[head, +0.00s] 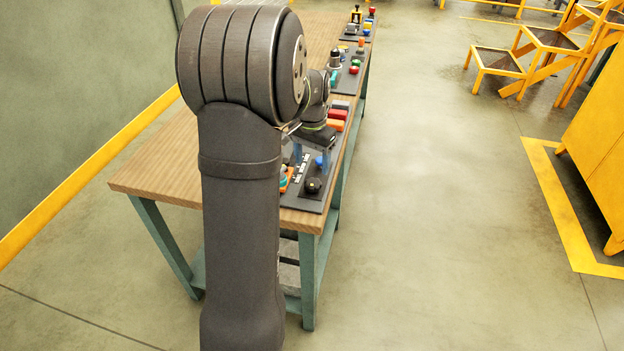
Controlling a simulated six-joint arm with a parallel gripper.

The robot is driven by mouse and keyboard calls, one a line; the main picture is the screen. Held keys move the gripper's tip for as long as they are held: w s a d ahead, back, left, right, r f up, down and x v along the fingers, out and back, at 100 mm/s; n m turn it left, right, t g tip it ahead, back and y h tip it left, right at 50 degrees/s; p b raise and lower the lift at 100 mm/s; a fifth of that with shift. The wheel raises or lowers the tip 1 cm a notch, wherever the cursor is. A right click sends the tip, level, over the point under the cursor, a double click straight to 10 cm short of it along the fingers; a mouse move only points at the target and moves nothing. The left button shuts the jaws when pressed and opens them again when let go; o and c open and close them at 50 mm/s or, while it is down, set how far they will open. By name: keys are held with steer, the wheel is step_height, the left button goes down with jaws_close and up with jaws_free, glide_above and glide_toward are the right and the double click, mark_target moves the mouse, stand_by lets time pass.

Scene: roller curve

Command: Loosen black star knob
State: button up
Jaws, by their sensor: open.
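A black knob (313,185) stands on a dark panel (309,205) at the near right corner of the wooden table. It looks like the star knob, but its lobes are too small to make out. My gripper (311,158) points down over the same panel, a little behind and above the knob. Its jaws are open, with bluish fingers apart, and I see nothing held between them. My own arm hides the left part of the panel.
A blue knob and orange and teal parts (285,180) sit close by on the panel. Red and orange blocks (336,120) lie behind my gripper. More panels with coloured knobs (354,70) line the table's right edge.

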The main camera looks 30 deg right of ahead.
mark_target(312, 183)
step_height(312, 183, down, 7)
steer(key=shift+f, duration=0.15)
steer(key=c, duration=1)
